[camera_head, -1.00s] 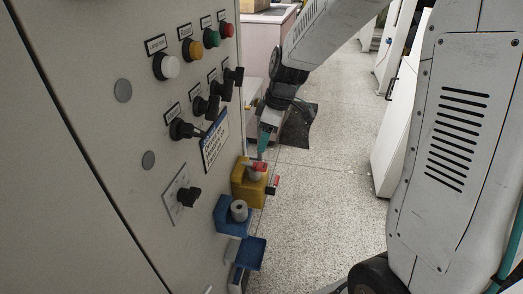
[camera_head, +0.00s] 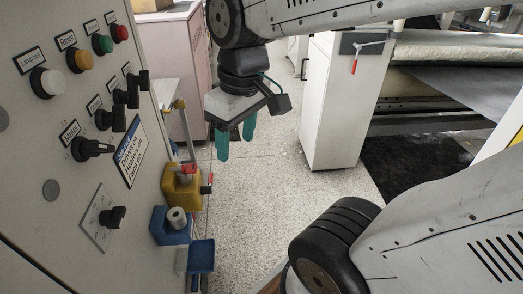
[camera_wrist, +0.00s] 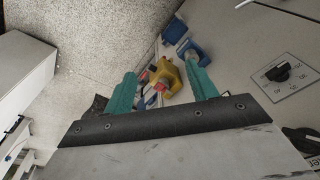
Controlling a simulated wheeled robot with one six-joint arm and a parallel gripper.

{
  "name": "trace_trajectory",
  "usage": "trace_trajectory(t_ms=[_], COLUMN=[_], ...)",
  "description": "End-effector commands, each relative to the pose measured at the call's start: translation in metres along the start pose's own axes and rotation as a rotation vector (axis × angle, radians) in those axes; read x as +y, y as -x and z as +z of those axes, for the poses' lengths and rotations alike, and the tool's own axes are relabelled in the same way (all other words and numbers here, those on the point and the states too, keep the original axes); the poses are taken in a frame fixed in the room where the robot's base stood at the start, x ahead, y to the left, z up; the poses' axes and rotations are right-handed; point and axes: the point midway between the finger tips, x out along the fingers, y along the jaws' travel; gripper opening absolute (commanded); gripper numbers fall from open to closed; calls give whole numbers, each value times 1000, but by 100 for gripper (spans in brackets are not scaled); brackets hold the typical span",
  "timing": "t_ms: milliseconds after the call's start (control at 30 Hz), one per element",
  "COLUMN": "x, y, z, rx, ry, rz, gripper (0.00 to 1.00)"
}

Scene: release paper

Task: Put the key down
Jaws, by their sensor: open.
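My gripper (camera_head: 235,140) is open and empty, its two teal fingers pointing down to the right of the control panel. In the wrist view its fingers (camera_wrist: 161,82) are spread apart with nothing held between them. A yellow holder (camera_head: 183,192) is on the side of the panel, lower left of my gripper and apart from it. A red-topped piece (camera_head: 187,171) sits in the holder; it may be the key, but its shape is too small to tell. The yellow holder also shows beyond the fingers in the wrist view (camera_wrist: 173,80).
The control panel (camera_head: 60,170) with buttons and black knobs fills the left. A blue holder (camera_head: 170,232) with a grey roll (camera_head: 177,218) is below the yellow one. A white cabinet (camera_head: 335,120) stands right, bearing a red-handled lever (camera_head: 355,65). Speckled floor between is clear.

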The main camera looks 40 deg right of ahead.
Motion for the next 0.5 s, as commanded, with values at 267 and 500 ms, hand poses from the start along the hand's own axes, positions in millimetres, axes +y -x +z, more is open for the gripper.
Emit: trace_trajectory(t_ms=[267, 500], x=[-7, -7], y=[5, 4], z=[58, 62], rx=[-5, -8], ry=[-222, -240], rz=[58, 61], gripper=[57, 57])
